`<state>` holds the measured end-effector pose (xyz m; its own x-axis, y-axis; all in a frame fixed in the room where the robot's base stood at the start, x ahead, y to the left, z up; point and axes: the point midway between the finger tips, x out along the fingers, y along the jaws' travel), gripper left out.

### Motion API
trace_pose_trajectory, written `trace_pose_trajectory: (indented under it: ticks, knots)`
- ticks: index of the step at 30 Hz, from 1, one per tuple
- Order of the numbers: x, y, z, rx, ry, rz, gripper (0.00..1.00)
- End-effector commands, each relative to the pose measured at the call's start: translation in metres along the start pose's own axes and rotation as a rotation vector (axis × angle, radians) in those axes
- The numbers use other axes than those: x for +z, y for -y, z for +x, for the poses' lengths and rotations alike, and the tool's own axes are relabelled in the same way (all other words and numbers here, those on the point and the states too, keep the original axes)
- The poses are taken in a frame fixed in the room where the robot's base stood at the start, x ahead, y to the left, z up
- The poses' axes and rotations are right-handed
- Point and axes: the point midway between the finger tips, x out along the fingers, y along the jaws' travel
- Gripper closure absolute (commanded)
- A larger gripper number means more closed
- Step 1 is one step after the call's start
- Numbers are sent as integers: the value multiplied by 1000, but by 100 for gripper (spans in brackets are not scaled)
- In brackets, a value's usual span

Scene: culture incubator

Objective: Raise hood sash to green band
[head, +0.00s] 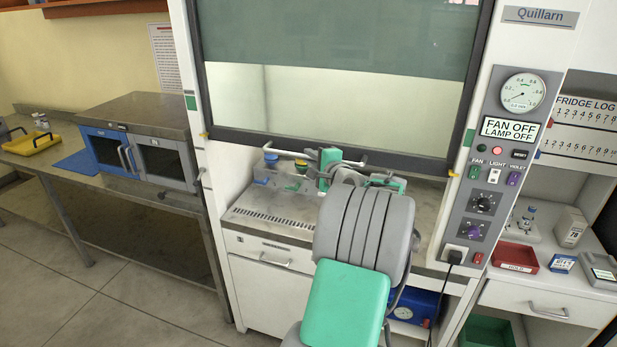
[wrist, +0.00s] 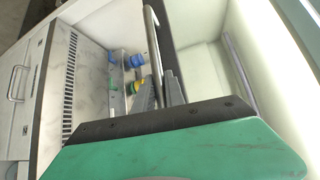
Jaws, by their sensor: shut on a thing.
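The hood sash (head: 330,146) is a dark-framed pane, its upper part dark green and its lower part clear. It stands partly raised, with an open gap below its bottom rail. A metal handle bar (head: 285,153) runs along the rail and also shows in the wrist view (wrist: 151,40). My gripper (head: 328,166) is at the bar, its two grey fingers (wrist: 158,90) shut on it. Green bands mark the left post (head: 190,102) and right post (head: 469,137). Yellow marks at the sash's lower corners (head: 204,135) (head: 452,173) sit below these bands.
Blue- and yellow-capped items (head: 270,160) stand behind the bar on the hood's work surface (head: 290,222). A control panel (head: 497,170) is on the right post, with a plug and cord below. A blue-and-grey incubator (head: 140,140) stands on the left bench.

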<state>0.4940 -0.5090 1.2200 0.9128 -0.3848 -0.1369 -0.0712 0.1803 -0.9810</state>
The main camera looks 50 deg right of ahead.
Motion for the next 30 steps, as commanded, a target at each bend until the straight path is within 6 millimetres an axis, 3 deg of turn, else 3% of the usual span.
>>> trace_pose_trajectory:
  ticks: [1, 3, 12, 18, 29, 30]
  knots:
    - [3, 25, -3, -6, -2, -6, 100]
    - [6, 44, -6, -7, -2, -6, 100]
    - [13, 97, -14, -3, -3, -4, 100]
    - [14, 108, -15, -1, -2, -1, 100]
    - [15, 108, -15, 1, -2, 0, 100]
    - [15, 108, -15, 1, -2, 0, 84]
